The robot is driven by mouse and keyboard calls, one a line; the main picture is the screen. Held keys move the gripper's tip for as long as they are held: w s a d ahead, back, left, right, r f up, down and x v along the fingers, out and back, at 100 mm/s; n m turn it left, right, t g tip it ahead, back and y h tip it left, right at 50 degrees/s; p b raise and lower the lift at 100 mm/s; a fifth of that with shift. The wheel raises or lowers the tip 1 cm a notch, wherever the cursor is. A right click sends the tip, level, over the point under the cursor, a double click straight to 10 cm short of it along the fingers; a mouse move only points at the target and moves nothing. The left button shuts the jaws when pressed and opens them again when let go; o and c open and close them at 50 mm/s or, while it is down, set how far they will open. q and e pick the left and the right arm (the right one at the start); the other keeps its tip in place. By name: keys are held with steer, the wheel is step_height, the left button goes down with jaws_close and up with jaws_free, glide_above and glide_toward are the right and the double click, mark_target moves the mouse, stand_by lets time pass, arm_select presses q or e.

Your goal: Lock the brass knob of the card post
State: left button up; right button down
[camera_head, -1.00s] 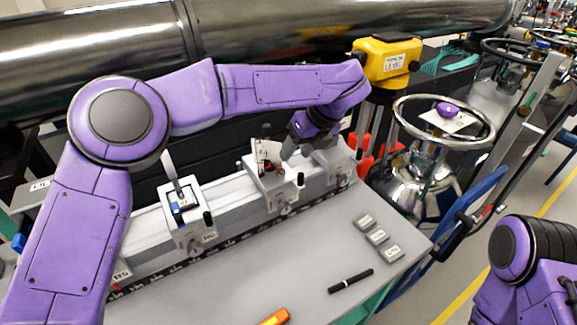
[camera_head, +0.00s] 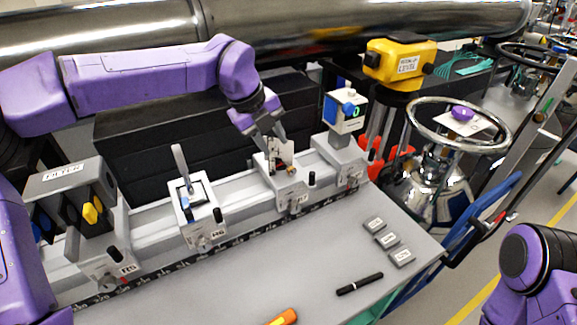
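The card post stands on a grey-white carriage on the rail, with a pale card (camera_head: 280,155) upright in it. A small brownish spot shows by the card; I cannot make out whether it is the brass knob. My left gripper (camera_head: 273,139) points down just behind and above the card. Its two grey fingers look apart, with nothing seen between them. I cannot tell whether a finger touches the post. The carriage also has a black peg (camera_head: 311,180) at its right. My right gripper is out of view; only my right arm shows at the lower right.
The rail also carries a filter box (camera_head: 68,183), a lever carriage (camera_head: 196,216) and a white-and-blue device (camera_head: 344,112). Small grey blocks (camera_head: 387,239), a black pen (camera_head: 359,284) and an orange tool (camera_head: 284,317) lie on the grey table (camera_head: 225,295). The table's front middle is clear.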

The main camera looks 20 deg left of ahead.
mark_target(291, 169)
arm_select(q)
steer(key=p+x, duration=0.1)
steer(key=x, duration=0.5)
steer(key=p+x, duration=0.1)
steer(key=x, duration=0.3)
steer(key=shift+d+p, duration=0.3)
steer(key=shift+w+d+f, duration=0.15)
steer(key=shift+f, duration=0.05)
jaws_close()
